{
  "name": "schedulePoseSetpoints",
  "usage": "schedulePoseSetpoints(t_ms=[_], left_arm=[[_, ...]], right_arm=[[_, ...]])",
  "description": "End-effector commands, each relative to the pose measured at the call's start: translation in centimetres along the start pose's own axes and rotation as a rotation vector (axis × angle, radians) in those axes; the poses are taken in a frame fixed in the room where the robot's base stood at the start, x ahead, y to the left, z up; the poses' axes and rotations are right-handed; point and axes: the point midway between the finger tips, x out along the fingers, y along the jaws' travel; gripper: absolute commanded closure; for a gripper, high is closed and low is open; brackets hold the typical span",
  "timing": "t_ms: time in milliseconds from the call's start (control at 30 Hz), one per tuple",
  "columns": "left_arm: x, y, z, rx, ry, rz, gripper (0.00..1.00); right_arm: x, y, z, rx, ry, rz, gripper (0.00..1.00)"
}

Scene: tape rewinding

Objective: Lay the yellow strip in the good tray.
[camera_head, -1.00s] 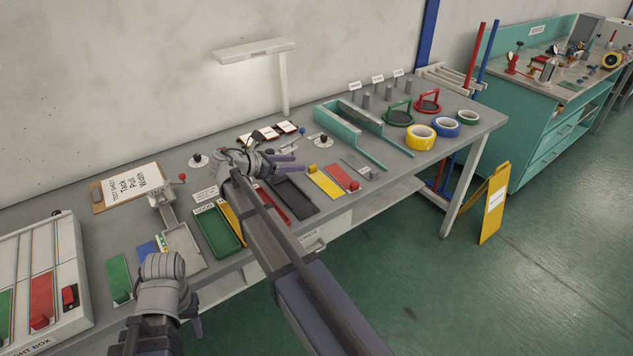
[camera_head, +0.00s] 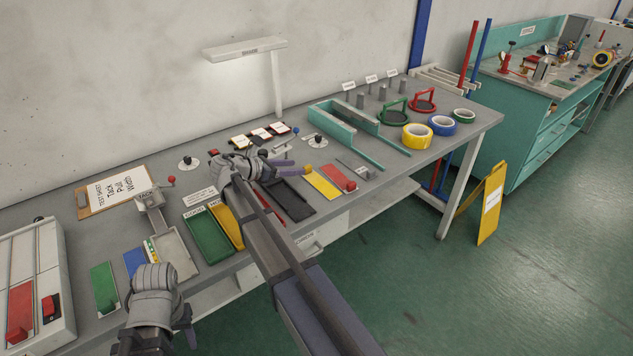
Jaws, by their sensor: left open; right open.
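The yellow strip (camera_head: 326,186) lies flat on the bench, with a yellow block at its far end. The good tray looks to be the green tray (camera_head: 209,238), left of my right arm; its label is small and hard to read. My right gripper (camera_head: 293,167) is open and empty, just left of the strip's far end, above the dark tray area; I cannot tell its exact height. My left gripper (camera_head: 188,338) is open at the front left edge of the bench, its fingers partly hidden by its own wrist.
A yellow tray (camera_head: 227,226) adjoins the green one; a red tray (camera_head: 266,203) is mostly hidden by my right arm. A dark tray (camera_head: 291,203) lies left of the strip and a red strip (camera_head: 338,178) right of it. A teal frame (camera_head: 343,122) stands behind.

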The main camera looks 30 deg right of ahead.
Motion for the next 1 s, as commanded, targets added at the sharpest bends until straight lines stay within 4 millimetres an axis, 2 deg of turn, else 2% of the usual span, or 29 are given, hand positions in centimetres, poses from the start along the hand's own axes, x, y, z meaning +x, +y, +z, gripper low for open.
schedulePoseSetpoints(t_ms=[200, 333, 600, 1000], left_arm=[[1.9, 0.2, -0.1, 0.0, 0.0, 0.0, 0.51], [2.4, 0.2, -0.1, 0.0, 0.0, 0.0, 0.51], [2.3, 0.2, -0.1, 0.0, 0.0, 0.0, 0.51], [2.3, 0.2, -0.1, 0.0, 0.0, 0.0, 0.51]], right_arm=[[2.9, 0.0, -0.8, 0.001, 0.0, -0.002, 0.45], [4.6, 0.0, -0.7, 0.002, 0.0, -0.002, 0.45], [4.9, 0.0, -0.5, 0.0, 0.0, 0.0, 0.46], [4.9, 0.0, -0.5, 0.0, 0.0, 0.0, 0.91]])
